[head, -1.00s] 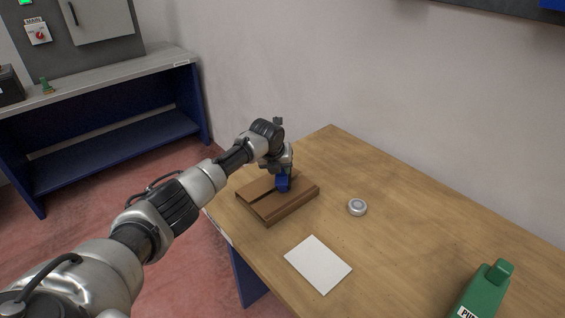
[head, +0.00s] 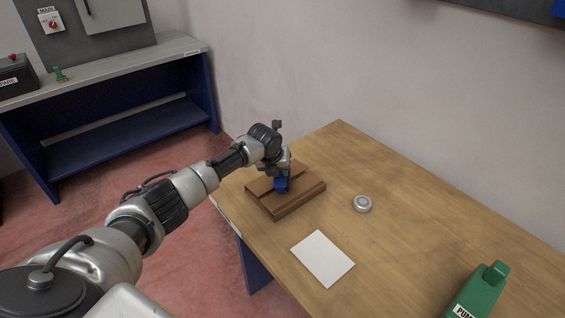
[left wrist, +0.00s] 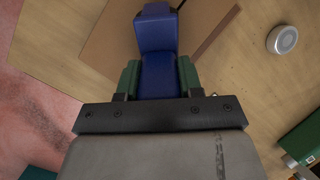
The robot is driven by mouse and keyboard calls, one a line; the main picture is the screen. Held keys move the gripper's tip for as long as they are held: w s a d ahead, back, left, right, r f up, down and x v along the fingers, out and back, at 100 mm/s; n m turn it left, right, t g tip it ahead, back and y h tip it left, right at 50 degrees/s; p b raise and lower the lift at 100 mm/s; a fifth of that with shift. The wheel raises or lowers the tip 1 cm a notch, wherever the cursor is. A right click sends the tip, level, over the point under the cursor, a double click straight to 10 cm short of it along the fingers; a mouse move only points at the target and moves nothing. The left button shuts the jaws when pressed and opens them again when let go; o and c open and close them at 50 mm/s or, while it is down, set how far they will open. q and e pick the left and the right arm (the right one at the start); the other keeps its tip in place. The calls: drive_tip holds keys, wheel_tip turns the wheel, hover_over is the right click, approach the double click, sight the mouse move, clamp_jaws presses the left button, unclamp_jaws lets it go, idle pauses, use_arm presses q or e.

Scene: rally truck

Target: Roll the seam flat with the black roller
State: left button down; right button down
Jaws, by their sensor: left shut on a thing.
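A brown board (head: 300,199) lies on the wooden table, with a seam running diagonally across its top. It also shows in the left wrist view (left wrist: 108,45). My left gripper (head: 281,177) is over the board, pointing down at the seam. In the left wrist view its green fingers (left wrist: 159,76) are shut on a blue tool (left wrist: 158,38), also seen in the head view (head: 281,186). The tool's lower end is at the board's top, but I cannot tell whether it touches. No black roller part shows clearly. My right gripper is not in view.
On the wooden table (head: 415,215), a white sheet (head: 322,258) lies in front of the board. A blue-framed workbench (head: 130,140) stands at the back left.

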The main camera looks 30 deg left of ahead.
use_arm(q)
drive_tip(key=shift+s+a+f, duration=0.1)
drive_tip(key=shift+s+a, duration=0.1)
drive_tip(key=shift+s, duration=0.25)
drive_tip(key=s+p, duration=0.1)
drive_tip(key=s+a+p, duration=0.1)
drive_tip(key=p, duration=0.1)
drive_tip(key=shift+s+a, duration=0.1)
drive_tip(key=shift+s, duration=0.3)
